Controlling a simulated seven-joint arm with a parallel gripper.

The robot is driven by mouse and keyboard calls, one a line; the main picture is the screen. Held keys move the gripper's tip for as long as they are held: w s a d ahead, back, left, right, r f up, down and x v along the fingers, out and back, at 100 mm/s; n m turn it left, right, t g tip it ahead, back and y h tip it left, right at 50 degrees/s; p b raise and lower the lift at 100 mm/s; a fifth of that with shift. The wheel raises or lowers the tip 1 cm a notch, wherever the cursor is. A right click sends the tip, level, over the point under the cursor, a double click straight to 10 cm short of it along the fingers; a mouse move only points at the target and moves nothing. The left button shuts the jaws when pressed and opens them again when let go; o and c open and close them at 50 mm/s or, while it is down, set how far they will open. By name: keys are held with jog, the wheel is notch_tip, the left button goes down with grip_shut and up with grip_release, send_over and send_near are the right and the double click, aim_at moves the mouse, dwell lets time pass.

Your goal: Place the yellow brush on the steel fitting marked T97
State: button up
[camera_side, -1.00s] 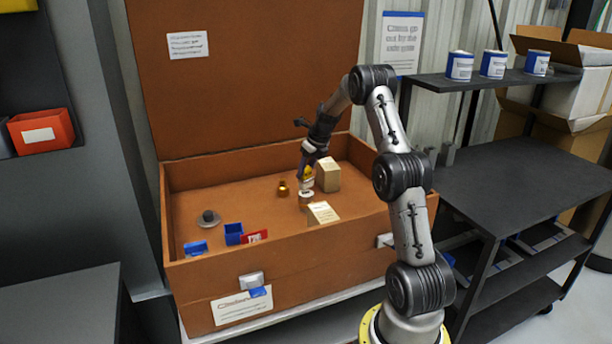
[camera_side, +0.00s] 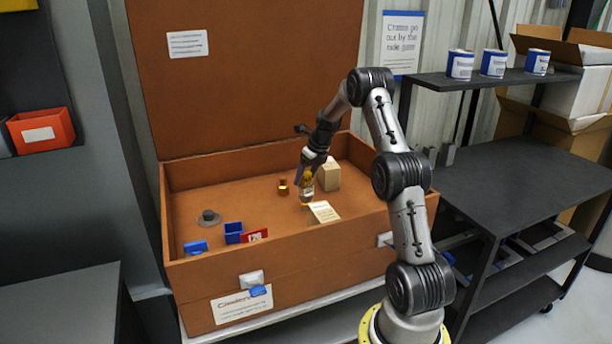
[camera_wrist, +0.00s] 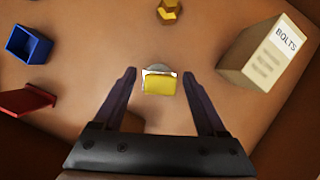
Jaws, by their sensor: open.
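The yellow brush (camera_wrist: 159,84) is seen end-on in the wrist view, a yellow block with a pale edge. A grey rounded part, apparently the steel fitting (camera_wrist: 158,67), shows just beyond it. My gripper (camera_wrist: 159,72) is open, with one finger on each side of the brush and a gap to both. The fitting is mostly hidden there, so contact between brush and fitting cannot be told. No T97 marking is readable.
A BOLTS carton (camera_wrist: 262,58) stands close to the right, and a brass nut (camera_wrist: 169,11) lies beyond.

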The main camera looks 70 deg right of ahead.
jog(key=v, duration=1.2)
jog(key=s+a+r+n, duration=0.1)
jog(key=a+r+n, duration=0.4)
jog(key=a+n, duration=0.65)
jog(key=a+r+n, duration=0.4)
jog(key=a+n, duration=0.4)
jog(key=a, duration=0.7)
jog(key=s+a+f+n+t+y, duration=0.1)
jog(key=s+a+f+n, duration=0.2)
jog(key=s+a+n, duration=1.2)
jog(key=s+n, duration=0.1)
jog(key=n, duration=0.5)
jog(key=shift+s+a+f+y, duration=0.25)
jog(key=shift+y, duration=0.15)
